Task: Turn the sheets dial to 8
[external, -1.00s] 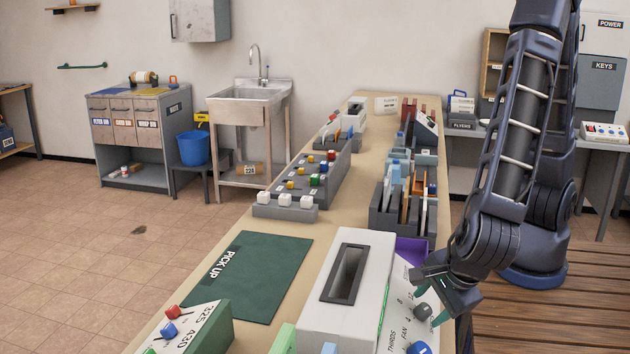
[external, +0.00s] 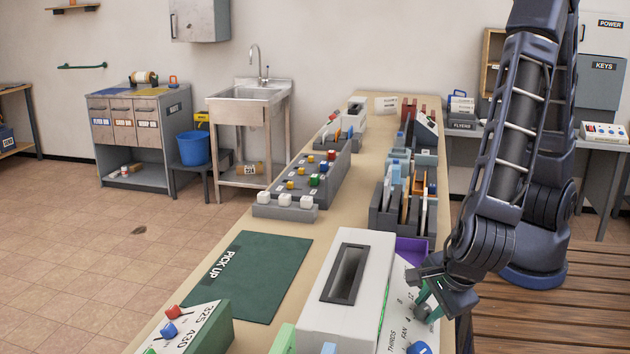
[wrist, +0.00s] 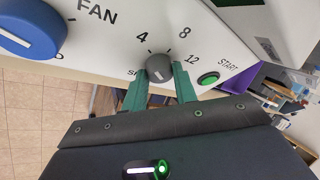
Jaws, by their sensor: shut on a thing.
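The sheets dial is a small grey knob (wrist: 159,68) on a white sloped panel (wrist: 105,45). Around it are the marks 4, 8 and 12; its label is mostly hidden, with only the first letters showing. A short pale mark shows on the knob, but I cannot tell for sure which number it faces. My gripper (wrist: 160,80) is shut on the knob, with one green finger on each side. In the external view, the grey knob (external: 423,312) sits between the fingers of my gripper (external: 428,300).
A large blue dial (wrist: 28,30) by the word FAN is to the left in the wrist view. A green START button (wrist: 208,78) is close to the right finger. The white machine (external: 315,318) with a slot stands beside the panel. A green mat (external: 250,278) lies left of it.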

